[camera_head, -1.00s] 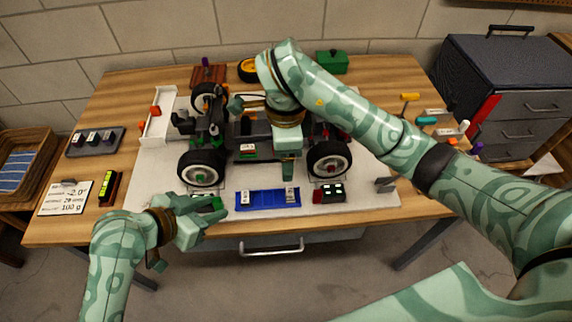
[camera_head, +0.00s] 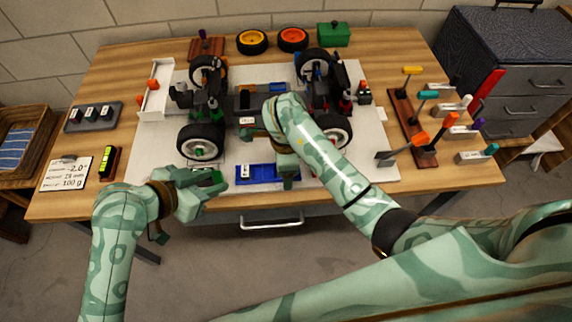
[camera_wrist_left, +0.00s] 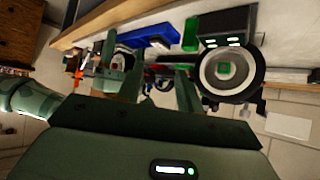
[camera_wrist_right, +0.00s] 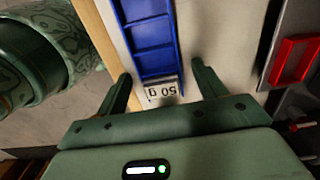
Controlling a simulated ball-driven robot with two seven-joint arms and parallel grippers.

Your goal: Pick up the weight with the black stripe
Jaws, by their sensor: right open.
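A blue tray (camera_head: 262,174) lies at the front of the white mat. A white-labelled weight (camera_head: 245,171) stands at its left end. My right gripper (camera_head: 287,178) is over its right end and hides it in the head view. In the right wrist view, a weight marked 50 g (camera_wrist_right: 162,91) sits in the tray's end compartment, between my open right fingers (camera_wrist_right: 163,88) and apart from them. I cannot make out a black stripe on it. My left gripper (camera_head: 213,184) is open and empty, left of the blue tray, beside a small green object (camera_head: 208,177).
The car chassis (camera_head: 265,105) stands behind the tray. A dark tray (camera_head: 94,117) with several small dark blocks is at the left. A note card (camera_head: 66,174) and a yellow-black level (camera_head: 110,161) lie front left.

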